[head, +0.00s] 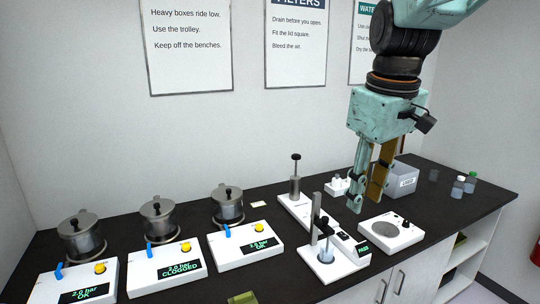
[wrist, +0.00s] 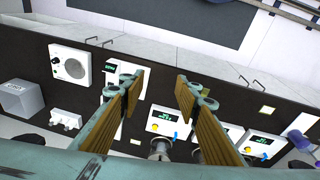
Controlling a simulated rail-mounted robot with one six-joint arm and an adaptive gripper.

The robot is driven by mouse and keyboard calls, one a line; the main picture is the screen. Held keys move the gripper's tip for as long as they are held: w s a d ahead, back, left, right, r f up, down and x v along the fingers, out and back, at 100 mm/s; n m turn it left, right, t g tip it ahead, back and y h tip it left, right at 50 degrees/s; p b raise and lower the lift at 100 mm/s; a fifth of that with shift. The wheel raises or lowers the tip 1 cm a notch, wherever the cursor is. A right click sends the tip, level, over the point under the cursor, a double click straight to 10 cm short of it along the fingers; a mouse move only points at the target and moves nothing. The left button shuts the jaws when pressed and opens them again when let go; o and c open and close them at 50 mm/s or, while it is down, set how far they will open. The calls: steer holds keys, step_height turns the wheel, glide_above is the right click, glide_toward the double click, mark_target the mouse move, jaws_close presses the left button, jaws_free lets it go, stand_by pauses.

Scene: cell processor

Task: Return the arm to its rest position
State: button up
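My gripper (head: 368,205) hangs at the right of the head view, pointing down above the bench near a white device with a round grey disc (head: 391,226). Its two fingers are spread apart with nothing between them. In the wrist view my gripper (wrist: 157,85) also shows open and empty, with wood-toned inner pads. The finger tips appear clear of the bench top, though the exact height is hard to tell.
Three white pressure units (head: 165,266) with metal canisters line the dark bench (head: 270,262) at left and centre; one reads CLOGGED. A plunger device (head: 326,254), a grey bin (head: 402,181) and small bottles (head: 457,188) stand close by at right. Posters hang behind.

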steer(key=s+f+m+t+b, duration=0.1)
steer(key=s+f+m+b, duration=0.1)
steer(key=s, duration=1.2)
steer(key=s+f+m+b, duration=0.3)
steer(key=s+f, duration=0.3)
steer(key=s, duration=0.9)
steer(key=shift+f+m+t, duration=0.35)
steer(key=shift+m+t, duration=0.05)
steer(key=shift+m, duration=0.2)
